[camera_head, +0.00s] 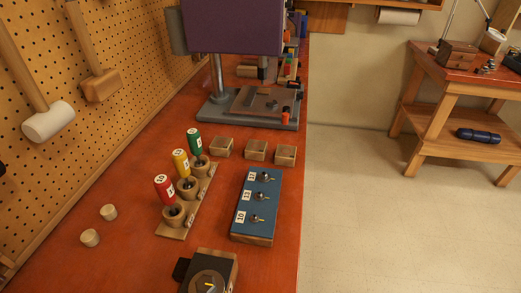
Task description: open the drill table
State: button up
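A drill press (232,28) with a purple head stands on the far part of the red-orange workbench, and its top is cut off by the frame. A silver column (216,75) rises from its grey base (217,116). The drill table (247,106), a flat grey-brown plate, lies low over the base under the chuck (268,68). A small orange-red knob or lever (285,118) stands at its front right corner. I cannot tell how the table is fastened. My gripper does not show in this view.
On the bench (130,245) stand a rack (175,231) with red, yellow and green handled tools, a blue switch panel (258,198), three wooden blocks (256,151) and a dial box (210,270). Mallets hang on the pegboard (140,40) at left. The floor (365,210) at right is clear.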

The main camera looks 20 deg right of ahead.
aim_at(250, 100)
jog(key=k+l, duration=0.15)
jog(key=l, duration=0.2)
jog(key=k+l, duration=0.1)
jog(key=l, duration=0.2)
jog(key=k+l, duration=0.15)
jog(key=l, duration=0.2)
jog(key=i+l+z, duration=0.25)
jog(key=i+z, duration=0.25)
jog(key=i+l+z, duration=0.15)
jog(key=i+z, duration=0.15)
jog(key=z, duration=0.2)
jog(key=i+j+z, duration=0.15)
jog(key=i, duration=0.75)
jog(key=i+l+u, duration=0.1)
jog(key=i+u, duration=0.15)
jog(key=i+l+u, duration=0.1)
jog(key=u, duration=0.15)
jog(key=i+l+u, duration=0.1)
jog(key=u, duration=0.35)
jog(key=i+l+u, duration=0.15)
jog(key=u, duration=0.3)
